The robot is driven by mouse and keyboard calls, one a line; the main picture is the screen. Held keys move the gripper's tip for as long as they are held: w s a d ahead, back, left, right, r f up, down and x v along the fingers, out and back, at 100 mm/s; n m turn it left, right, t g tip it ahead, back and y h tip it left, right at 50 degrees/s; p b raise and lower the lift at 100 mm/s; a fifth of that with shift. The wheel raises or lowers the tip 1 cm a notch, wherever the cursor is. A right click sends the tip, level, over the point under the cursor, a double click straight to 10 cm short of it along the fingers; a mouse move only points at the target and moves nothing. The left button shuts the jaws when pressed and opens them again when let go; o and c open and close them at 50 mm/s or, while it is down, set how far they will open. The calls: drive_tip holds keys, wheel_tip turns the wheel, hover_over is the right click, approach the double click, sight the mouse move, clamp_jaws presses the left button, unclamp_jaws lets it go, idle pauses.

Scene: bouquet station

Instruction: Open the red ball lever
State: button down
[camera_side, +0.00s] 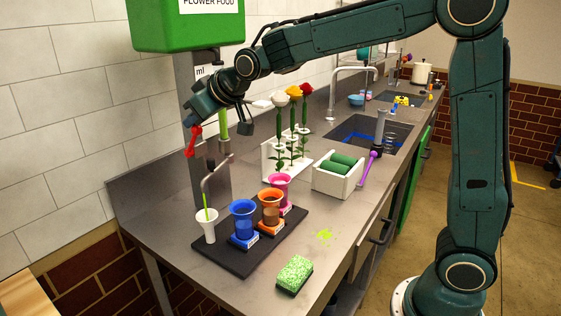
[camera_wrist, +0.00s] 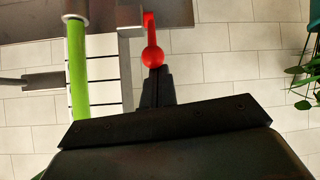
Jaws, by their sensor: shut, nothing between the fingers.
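The red ball lever (camera_wrist: 152,56) shows in the wrist view, its arm running up to a grey fitting and its ball end just ahead of my fingertips. My gripper (camera_wrist: 157,72) is shut and empty, with its tips at or just short of the ball; I cannot tell whether they touch. In the side view the red lever (camera_side: 192,141) hangs down at the left of the dispenser column, just below my wrist. My fingers are hard to make out there.
A green tube (camera_wrist: 77,70) stands beside the lever. Below the spout, a black tray (camera_side: 240,262) carries a white cup (camera_side: 206,228) and several coloured vases. A flower rack (camera_side: 272,165), a white bin (camera_side: 335,183) and a green sponge (camera_side: 294,273) are on the counter.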

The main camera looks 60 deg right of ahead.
drive_tip(key=shift+s+f, duration=0.2)
drive_tip(key=shift+s, duration=0.2)
drive_tip(key=shift+s+f+t, duration=0.2)
drive_tip(key=shift+s+t, duration=0.1)
drive_tip(key=shift+t, duration=0.55)
drive_tip(key=shift+s+f+t, duration=0.15)
drive_tip(key=shift+s+t, duration=0.15)
drive_tip(key=shift+t, duration=0.55)
drive_tip(key=shift+s+f, duration=0.75)
drive_tip(key=shift+f, duration=0.2)
drive_tip(key=shift+s+f, duration=0.75)
drive_tip(key=shift+f, duration=0.15)
drive_tip(key=shift+s, duration=0.15)
drive_tip(key=s, duration=0.9)
drive_tip(key=shift+s+d+r, duration=0.15)
drive_tip(key=shift+d+r, duration=0.15)
drive_tip(key=shift+r, duration=0.1)
drive_tip(key=shift+s, duration=0.1)
